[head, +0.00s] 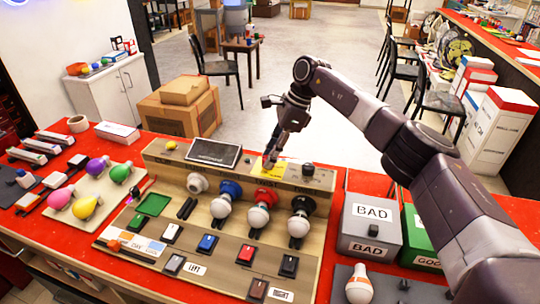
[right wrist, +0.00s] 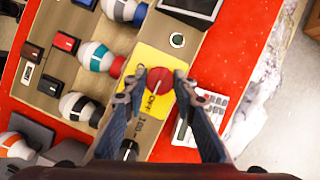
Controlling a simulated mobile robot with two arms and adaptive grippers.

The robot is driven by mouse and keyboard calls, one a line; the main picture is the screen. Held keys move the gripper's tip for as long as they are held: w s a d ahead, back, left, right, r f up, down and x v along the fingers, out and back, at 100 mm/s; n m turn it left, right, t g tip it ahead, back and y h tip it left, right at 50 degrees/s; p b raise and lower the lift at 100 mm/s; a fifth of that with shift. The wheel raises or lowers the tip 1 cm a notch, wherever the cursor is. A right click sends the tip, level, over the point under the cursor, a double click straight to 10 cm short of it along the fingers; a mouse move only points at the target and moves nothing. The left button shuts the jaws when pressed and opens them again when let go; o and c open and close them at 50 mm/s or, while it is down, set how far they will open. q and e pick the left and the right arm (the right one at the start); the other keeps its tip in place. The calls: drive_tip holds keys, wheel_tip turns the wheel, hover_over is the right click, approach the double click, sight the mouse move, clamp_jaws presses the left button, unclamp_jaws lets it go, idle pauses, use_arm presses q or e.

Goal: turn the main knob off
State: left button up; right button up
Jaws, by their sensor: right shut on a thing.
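The main knob (right wrist: 158,80) is round and red with a pale pointer line. It sits on a yellow plate (right wrist: 150,59) marked OFF, at the back of the wooden panel. In the right wrist view the pointer line runs towards the OFF lettering. My right gripper (right wrist: 159,77) is shut on the knob, one finger on each side. In the head view the right gripper (head: 273,154) reaches down onto the yellow plate (head: 264,160) and mostly hides the knob. My left gripper is not in view.
The panel (head: 170,153) holds several bulbs in coloured sockets, switches and a black screen (head: 214,152). A dark knob (head: 308,170) stands just right of the gripper. Grey BAD (head: 370,228) and green GOOD (head: 412,240) boxes stand to the right. Coloured bulbs lie on the left.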

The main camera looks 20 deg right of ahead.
idle(0.3)
drive_tip(key=shift+r, duration=0.1)
drive_tip(key=o, duration=1.2)
drive_tip(key=shift+d, duration=0.1)
drive_tip(key=shift+c, duration=0.2)
drive_tip(key=w+v, duration=0.1)
drive_tip(key=v, duration=1)
drive_tip(key=shift+s+d+r, duration=0.2)
drive_tip(key=shift+s+r, duration=0.2)
drive_tip(key=shift+s, duration=0.1)
drive_tip(key=shift+r, duration=0.1)
